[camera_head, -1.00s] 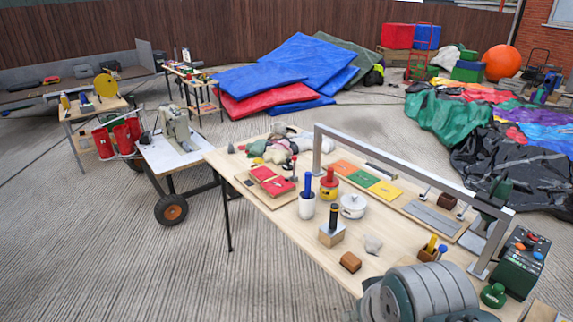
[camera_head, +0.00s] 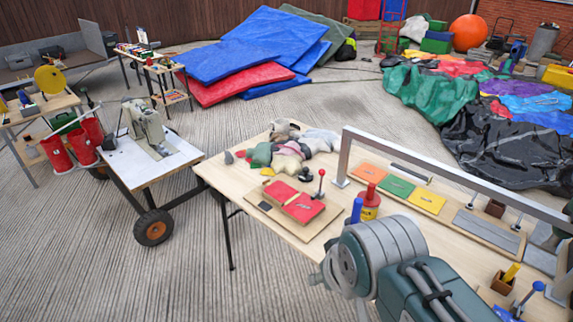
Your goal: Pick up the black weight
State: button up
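A small dark object that may be the black weight (camera_head: 305,175) sits on the wooden table (camera_head: 262,212), behind the red pads and beside a red-knobbed lever (camera_head: 320,184). It is too small to be sure what it is. My arm reaches over the near side of the table at the lower centre. Its grey and green links fill that part of the view and hide some of the tabletop. My gripper does not show.
Red pads on a board (camera_head: 293,202), a soft cloth pile (camera_head: 290,147) and a red canister (camera_head: 370,203) stand on the table. A metal rail frame (camera_head: 450,183) spans its right side. A wheeled white-topped cart (camera_head: 150,160) stands left, with concrete floor between.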

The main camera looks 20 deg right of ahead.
aim_at(306, 177)
jog(key=i+j, duration=0.5)
jog(key=i, duration=0.15)
jog(key=i+j, duration=0.5)
jog(key=i, duration=0.15)
jog(key=i+j+z, duration=0.7)
jog(key=j, duration=0.25)
jog(key=l+z, duration=0.1)
jog(key=z, duration=0.3)
jog(key=i+z, duration=0.1)
jog(key=z, duration=0.3)
jog(key=i+l+z, duration=0.1)
jog(key=z, duration=0.65)
jog(key=i+z, duration=0.25)
